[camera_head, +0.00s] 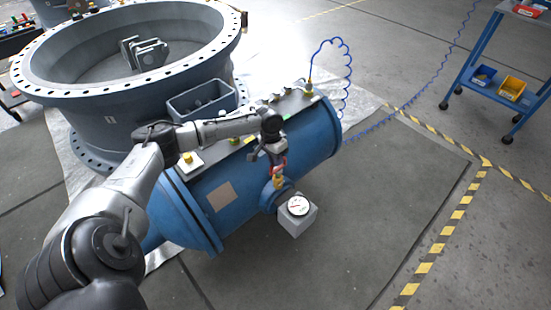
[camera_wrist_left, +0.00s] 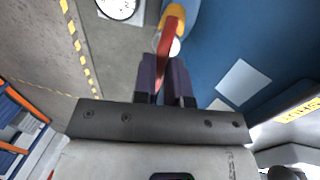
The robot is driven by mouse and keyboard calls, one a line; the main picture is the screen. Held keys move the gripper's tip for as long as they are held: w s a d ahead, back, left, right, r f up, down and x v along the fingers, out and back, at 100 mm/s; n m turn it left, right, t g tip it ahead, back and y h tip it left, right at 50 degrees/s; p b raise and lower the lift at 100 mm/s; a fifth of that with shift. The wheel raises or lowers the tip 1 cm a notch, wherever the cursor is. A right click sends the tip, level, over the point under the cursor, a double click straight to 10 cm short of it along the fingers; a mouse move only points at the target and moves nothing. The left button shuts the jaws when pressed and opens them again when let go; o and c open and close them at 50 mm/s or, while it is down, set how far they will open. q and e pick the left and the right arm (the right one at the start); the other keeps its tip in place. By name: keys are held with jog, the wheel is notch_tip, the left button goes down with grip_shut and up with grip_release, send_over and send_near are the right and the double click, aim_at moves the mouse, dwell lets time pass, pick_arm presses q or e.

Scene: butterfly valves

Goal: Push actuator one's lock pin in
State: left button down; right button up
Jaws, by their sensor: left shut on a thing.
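A big blue cylindrical actuator (camera_head: 232,190) lies beside the large grey valve body. A brass-yellow fitting (camera_head: 278,182) with a red handle (camera_head: 281,164) sits on its near side, above a round dial gauge (camera_head: 298,205). My left gripper (camera_head: 272,148) reaches over the actuator to this handle. In the left wrist view its dark fingers (camera_wrist_left: 167,82) are closed around the lower end of the red handle (camera_wrist_left: 166,45), with the yellow fitting (camera_wrist_left: 174,13) beyond. I cannot make out a separate lock pin. My right gripper is not in view.
The grey flanged valve ring (camera_head: 108,85) stands behind the actuator. A coiled blue hose (camera_head: 347,75) rises from the actuator's far end and trails across the floor. A blue trolley (camera_head: 490,75) with bins stands at right. Floor in front of the gauge is clear.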

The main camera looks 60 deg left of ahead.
aim_at(276, 170)
pick_arm(q)
jog(key=shift+f+p, duration=1.5)
jog(key=shift+p, duration=0.4)
jog(key=shift+f, duration=0.5)
jog(key=shift+s+f, duration=0.1)
jog(key=shift+f, duration=0.05)
jog(key=c, duration=1.2)
grip_release()
jog(key=shift+o, duration=0.3)
notch_tip(276, 170, up, 14)
jog(key=a+p, duration=0.2)
jog(key=p, duration=0.3)
jog(key=shift+s+a+f+p, duration=0.2)
jog(key=shift+a+p, duration=0.1)
jog(key=shift+p, duration=0.1)
